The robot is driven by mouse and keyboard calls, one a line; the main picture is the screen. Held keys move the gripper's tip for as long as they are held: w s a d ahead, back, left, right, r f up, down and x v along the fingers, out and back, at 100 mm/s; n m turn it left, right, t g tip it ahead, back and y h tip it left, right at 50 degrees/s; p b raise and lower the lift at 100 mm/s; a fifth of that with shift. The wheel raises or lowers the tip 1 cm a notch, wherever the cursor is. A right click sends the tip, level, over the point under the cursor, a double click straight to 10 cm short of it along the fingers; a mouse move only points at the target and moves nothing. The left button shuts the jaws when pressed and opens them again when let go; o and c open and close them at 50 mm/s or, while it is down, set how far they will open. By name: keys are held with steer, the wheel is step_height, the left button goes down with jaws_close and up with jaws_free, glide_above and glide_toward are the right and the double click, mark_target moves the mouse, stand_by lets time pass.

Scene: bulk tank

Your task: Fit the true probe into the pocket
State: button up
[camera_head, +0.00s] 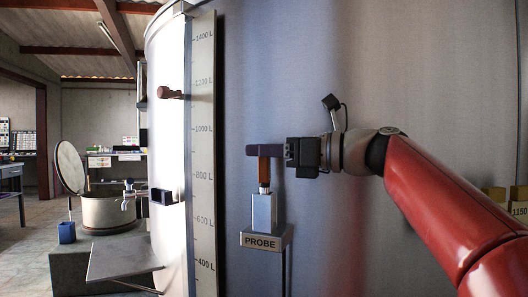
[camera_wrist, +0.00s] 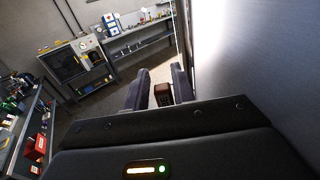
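The probe (camera_head: 264,170) has an orange-brown grip and stands upright, its pale lower part going down into a grey-blue holder (camera_head: 264,211) on a bracket labelled PROBE. My gripper (camera_head: 264,150) reaches in level from the right, with its dark fingers at the top of the grip. In the wrist view the brown probe top (camera_wrist: 163,94) lies between the two fingers (camera_wrist: 161,88). Whether both fingers press on it cannot be told.
The tall tank (camera_head: 335,60) fills the middle and right, with a litre scale (camera_head: 203,130) on its left. A grey shelf plate (camera_head: 122,260) juts out low at left. A round vessel with a raised lid (camera_head: 108,211) stands behind it. Open floor (camera_head: 25,240) shows at far left.

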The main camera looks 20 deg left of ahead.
steer(key=shift+o, duration=1.2)
steer(key=shift+d, duration=0.1)
steer(key=s+d, duration=0.1)
steer(key=d, duration=1)
steer(key=shift+s+d, duration=0.2)
steer(key=shift+d, duration=0.2)
steer(key=s+d+f+n+t+h, duration=0.1)
steer(key=s+d+f+n+h, duration=0.15)
steer(key=f, duration=0.55)
steer(key=s+d+f+n+t+h, duration=0.1)
steer(key=s+f+n+t+h, duration=0.2)
steer(key=f, duration=0.5)
steer(key=s+d+f+n+h, duration=0.2)
steer(key=f+h, duration=0.3)
steer(key=f, duration=0.3)
steer(key=s+d+f+n+h, duration=0.3)
steer(key=s+d+f+n, duration=0.3)
steer(key=f, duration=0.3)
steer(key=s+d+f+n+h, duration=0.4)
steer(key=s+d+f+n, duration=0.1)
steer(key=f, duration=0.5)
steer(key=shift+s+d+n, duration=0.35)
steer(key=shift+d, duration=0.15)
